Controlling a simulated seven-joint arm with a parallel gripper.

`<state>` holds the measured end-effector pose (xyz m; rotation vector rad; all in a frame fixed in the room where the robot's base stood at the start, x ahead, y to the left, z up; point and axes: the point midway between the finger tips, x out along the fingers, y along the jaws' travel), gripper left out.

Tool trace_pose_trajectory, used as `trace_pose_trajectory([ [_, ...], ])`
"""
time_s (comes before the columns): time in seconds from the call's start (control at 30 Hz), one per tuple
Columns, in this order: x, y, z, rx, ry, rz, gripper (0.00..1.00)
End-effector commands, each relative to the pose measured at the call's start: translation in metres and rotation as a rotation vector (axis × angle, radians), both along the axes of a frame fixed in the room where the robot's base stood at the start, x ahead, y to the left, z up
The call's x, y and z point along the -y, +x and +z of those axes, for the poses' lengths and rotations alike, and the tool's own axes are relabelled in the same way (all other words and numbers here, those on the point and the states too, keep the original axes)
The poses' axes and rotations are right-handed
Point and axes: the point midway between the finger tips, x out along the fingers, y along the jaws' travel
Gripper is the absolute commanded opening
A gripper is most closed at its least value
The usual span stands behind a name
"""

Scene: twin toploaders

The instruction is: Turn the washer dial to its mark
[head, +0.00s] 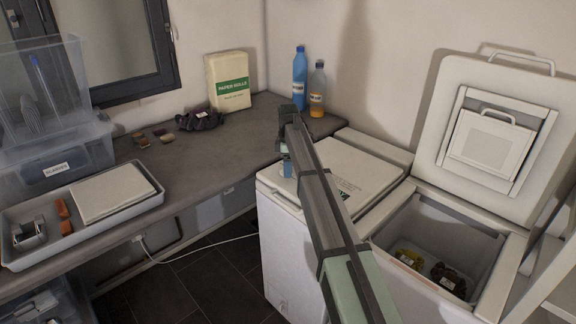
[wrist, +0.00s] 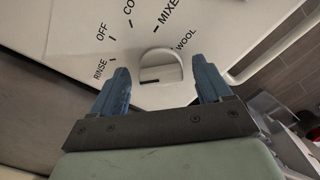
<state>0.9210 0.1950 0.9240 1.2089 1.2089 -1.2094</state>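The dial (wrist: 164,65) is a pale round knob with a short dark line on its lower left part. It sits on a white panel (wrist: 75,45) with the words RINSE, OFF, MIXED, WOOL and one cut-off word around it. My gripper (wrist: 160,66) is open, with one blue finger on each side of the dial; I cannot tell whether they touch it. In the head view my gripper (head: 286,164) is over the left end of the closed-lid machine (head: 350,172), and the dial is hidden there. I cannot make out which label the dark line faces.
The open-lid machine (head: 378,238) on the right holds a yellow item and a dark item. A grey counter (head: 215,150) on the left bears a tray (head: 150,212), plastic boxes and a paper-rolls pack (head: 228,82). Two bottles (head: 300,75) stand behind my gripper.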

Motion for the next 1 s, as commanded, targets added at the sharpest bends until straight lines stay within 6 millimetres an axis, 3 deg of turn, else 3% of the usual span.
trace_pose_trajectory([
  [0.37, 0.0, 0.001, 0.007, 0.001, 0.001, 0.0, 0.79],
  [1.0, 0.0, 0.001, 0.117, 0.001, 0.0, 0.0, 0.79],
])
